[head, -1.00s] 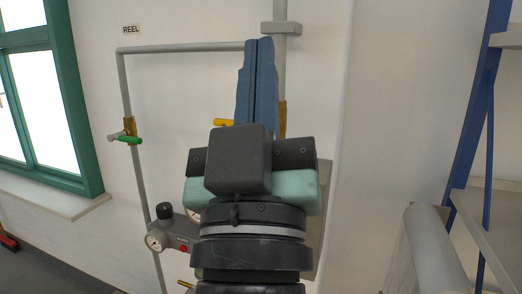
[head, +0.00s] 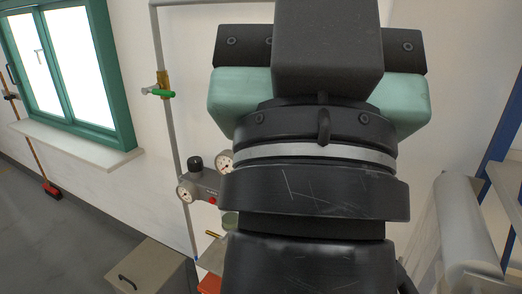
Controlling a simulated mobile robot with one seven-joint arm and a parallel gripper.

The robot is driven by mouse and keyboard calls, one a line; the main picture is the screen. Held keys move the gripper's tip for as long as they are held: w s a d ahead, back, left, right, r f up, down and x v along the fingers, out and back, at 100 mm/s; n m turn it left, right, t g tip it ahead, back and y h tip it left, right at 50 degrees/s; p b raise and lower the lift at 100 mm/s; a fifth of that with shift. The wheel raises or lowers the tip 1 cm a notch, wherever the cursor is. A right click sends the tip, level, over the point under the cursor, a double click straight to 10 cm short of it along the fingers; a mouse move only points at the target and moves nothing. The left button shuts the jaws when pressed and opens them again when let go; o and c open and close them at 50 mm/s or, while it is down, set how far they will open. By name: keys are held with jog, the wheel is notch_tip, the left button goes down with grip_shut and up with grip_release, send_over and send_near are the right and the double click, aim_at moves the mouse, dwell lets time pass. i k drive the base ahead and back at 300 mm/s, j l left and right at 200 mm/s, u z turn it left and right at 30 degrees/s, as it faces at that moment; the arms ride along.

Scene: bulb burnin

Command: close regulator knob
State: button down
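The regulator (head: 203,180) is a grey body on the wall pipe, left of my arm. Its black knob (head: 195,163) stands on top. One round white gauge (head: 184,194) is at its lower left, and another gauge (head: 224,161) is at its right, close to my arm's edge. A small red part shows on its front. My gripper (head: 318,95) is large in the upper middle, to the right of and above the regulator in the picture, apart from the knob. Its fingers are not visible, so its opening is hidden. My arm may cover the regulator's right side.
A green-handled valve (head: 159,92) sits on the pipe above the regulator. A teal window (head: 75,70) with a sill is at left. A grey box (head: 148,268) stands on the floor. A white roll (head: 465,225) and blue-framed shelf (head: 500,130) are at right.

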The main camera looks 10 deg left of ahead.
aim_at(195, 163)
jog(key=i+j, duration=0.2)
jog(key=j, duration=0.15)
jog(key=i+j, duration=0.2)
jog(key=j, duration=0.15)
jog(key=i+j, duration=0.2)
jog(key=j, duration=0.15)
jog(key=i+j, duration=0.2)
jog(key=j, duration=0.15)
jog(key=l+z, duration=0.05)
